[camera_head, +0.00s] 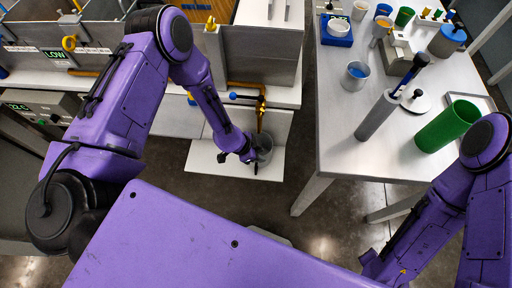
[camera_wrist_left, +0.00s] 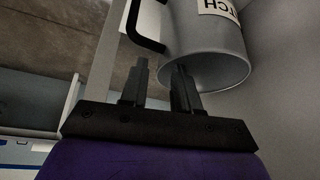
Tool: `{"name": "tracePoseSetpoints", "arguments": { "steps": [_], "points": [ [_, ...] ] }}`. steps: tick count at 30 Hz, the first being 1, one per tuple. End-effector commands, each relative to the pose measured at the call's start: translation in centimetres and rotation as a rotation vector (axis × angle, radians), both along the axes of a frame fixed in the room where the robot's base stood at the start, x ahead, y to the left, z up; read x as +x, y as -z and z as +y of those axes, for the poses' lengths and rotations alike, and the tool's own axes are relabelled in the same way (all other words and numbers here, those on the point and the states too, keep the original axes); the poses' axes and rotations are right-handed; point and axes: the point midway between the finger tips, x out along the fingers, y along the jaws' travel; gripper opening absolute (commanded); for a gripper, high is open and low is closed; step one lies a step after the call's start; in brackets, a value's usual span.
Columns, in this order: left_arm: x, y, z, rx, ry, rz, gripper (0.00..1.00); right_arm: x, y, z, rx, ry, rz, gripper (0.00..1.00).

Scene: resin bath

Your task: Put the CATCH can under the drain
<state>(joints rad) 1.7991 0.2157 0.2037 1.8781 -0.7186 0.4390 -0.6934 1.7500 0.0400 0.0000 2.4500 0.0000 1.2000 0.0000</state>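The CATCH can (camera_head: 264,150) is a grey metal can on the low white shelf, below the brass drain pipe (camera_head: 262,112). In the left wrist view the can (camera_wrist_left: 208,50) shows part of its label and a black handle (camera_wrist_left: 142,27). My left gripper (camera_head: 249,156) is beside the can, at its left in the head view. In the left wrist view its two fingers (camera_wrist_left: 160,88) stand apart with nothing visible between them, close to the can's lower end. The handle lies beyond the fingertips. The can's contact with the shelf is not clear. My right gripper is out of view.
The low white shelf (camera_head: 215,163) has bare room left of the can. Metal tanks (camera_head: 262,55) stand above it. A white table (camera_head: 345,150) at right holds a green cylinder (camera_head: 447,127), a grey tube (camera_head: 376,118) and several cups. Open floor lies between.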

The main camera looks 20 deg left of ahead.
Motion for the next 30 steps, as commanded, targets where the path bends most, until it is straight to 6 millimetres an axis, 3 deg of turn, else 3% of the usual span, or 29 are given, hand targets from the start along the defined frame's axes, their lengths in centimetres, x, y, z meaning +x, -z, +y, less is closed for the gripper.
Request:
{"name": "tracePoseSetpoints", "arguments": {
  "steps": [12,17,26,29,30],
  "points": [
    [-2.7,-8.2,3.6,-0.003,-0.004,-0.003,0.31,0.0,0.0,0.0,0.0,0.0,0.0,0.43],
    [-3.3,-10.0,4.5,-0.001,-0.001,-0.003,0.31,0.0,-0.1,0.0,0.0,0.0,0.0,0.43],
    [-4.1,-9.7,4.6,-0.009,-0.046,0.024,0.31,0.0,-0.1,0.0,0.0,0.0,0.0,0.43],
    [-7.8,-6.7,5.2,-0.052,-0.397,0.162,0.31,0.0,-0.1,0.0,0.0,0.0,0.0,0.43],
    [-10.1,-5.2,6.1,-0.054,-0.616,0.22,0.31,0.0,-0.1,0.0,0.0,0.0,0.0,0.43]
  ]
}}
